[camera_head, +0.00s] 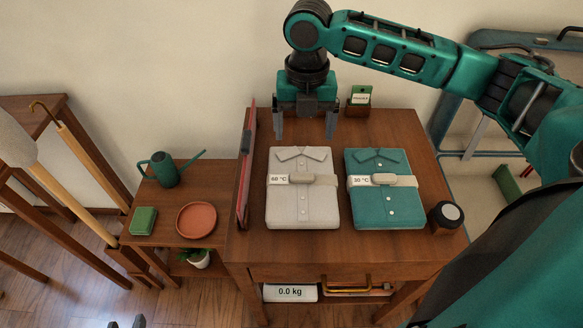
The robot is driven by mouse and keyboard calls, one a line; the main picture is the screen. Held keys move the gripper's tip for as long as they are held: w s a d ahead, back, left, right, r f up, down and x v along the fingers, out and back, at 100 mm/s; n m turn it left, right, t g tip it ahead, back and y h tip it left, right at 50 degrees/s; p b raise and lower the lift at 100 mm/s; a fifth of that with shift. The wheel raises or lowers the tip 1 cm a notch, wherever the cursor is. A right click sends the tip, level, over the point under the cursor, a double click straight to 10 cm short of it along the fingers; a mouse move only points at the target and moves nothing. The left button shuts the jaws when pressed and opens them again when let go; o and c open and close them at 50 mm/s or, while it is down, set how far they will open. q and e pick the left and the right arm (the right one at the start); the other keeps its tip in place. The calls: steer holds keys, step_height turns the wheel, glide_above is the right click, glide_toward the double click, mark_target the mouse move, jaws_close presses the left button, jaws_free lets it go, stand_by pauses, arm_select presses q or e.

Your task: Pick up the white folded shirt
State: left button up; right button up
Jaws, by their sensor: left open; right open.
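The white folded shirt (302,211) lies flat on the wooden table, with its collar toward the wall. My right gripper (305,135) points down above the table's back edge, just beyond the shirt's collar. It is open and empty, its two fingers spread apart.
A teal folded shirt (378,212) tagged 30 °C lies right of the white one. A dark round-topped object (446,217) stands at the right edge. A thin red panel (246,165) stands upright at the left. A side table holds a watering can (165,170) and saucer (196,219).

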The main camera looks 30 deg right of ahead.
steer(key=b, duration=0.1)
glide_above(302, 175)
steer(key=f, duration=0.6)
steer(key=shift+d+f, duration=0.2)
steer(key=shift+f, duration=0.2)
step_height(302, 175, down, 5)
steer(key=shift+a+f+b, duration=0.1)
steer(key=shift+a+b, duration=0.05)
steer(key=shift+b, duration=0.4)
steer(key=shift+f, duration=0.25)
arm_select(q)
steer(key=shift+s+d+f, duration=0.1)
steer(key=shift+s+f, duration=0.15)
steer(key=shift+f, duration=0.35)
steer(key=shift+s+d+f, duration=0.1)
steer(key=shift+s+f, duration=0.1)
steer(key=shift+f, duration=0.35)
arm_select(e)
steer(key=c, duration=1.5)
